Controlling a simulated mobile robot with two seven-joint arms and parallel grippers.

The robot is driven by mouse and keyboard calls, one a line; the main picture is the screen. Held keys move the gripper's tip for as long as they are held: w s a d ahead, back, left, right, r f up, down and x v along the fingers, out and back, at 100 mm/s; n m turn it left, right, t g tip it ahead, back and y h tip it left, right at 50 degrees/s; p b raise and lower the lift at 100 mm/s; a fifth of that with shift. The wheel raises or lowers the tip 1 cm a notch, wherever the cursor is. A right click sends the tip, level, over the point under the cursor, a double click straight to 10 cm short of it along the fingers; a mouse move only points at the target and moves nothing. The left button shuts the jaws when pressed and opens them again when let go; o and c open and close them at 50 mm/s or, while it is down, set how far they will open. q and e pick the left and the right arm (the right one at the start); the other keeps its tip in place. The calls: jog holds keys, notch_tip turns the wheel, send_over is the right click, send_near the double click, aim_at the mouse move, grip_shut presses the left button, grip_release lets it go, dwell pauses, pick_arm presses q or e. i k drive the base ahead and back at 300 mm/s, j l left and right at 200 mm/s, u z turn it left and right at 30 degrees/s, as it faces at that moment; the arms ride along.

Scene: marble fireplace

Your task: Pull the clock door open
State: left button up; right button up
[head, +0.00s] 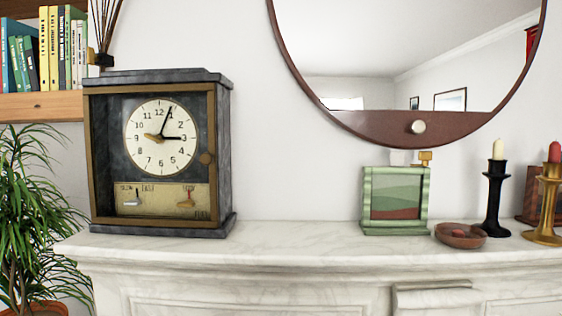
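A dark grey clock case (222,150) stands upright at the left end of the marble mantel. Its door has a brown-gold frame (213,120) around a glass front, and it looks shut. A small round brown knob (206,158) sits on the right side of the door frame. Behind the door show a cream dial (161,137) and, below it, a yellowish panel (150,206) with two small levers. Neither of my grippers is in the head view.
The marble mantel (300,238) is bare between the clock and a green picture frame (396,199). A reddish dish (460,236), black candlestick (495,198) and gold candlestick (546,205) stand further right. A plant (40,215) and bookshelf (40,106) are left; a round mirror (410,60) hangs above.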

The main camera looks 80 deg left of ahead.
aim_at(209, 159)
jog(key=u, duration=3.3)
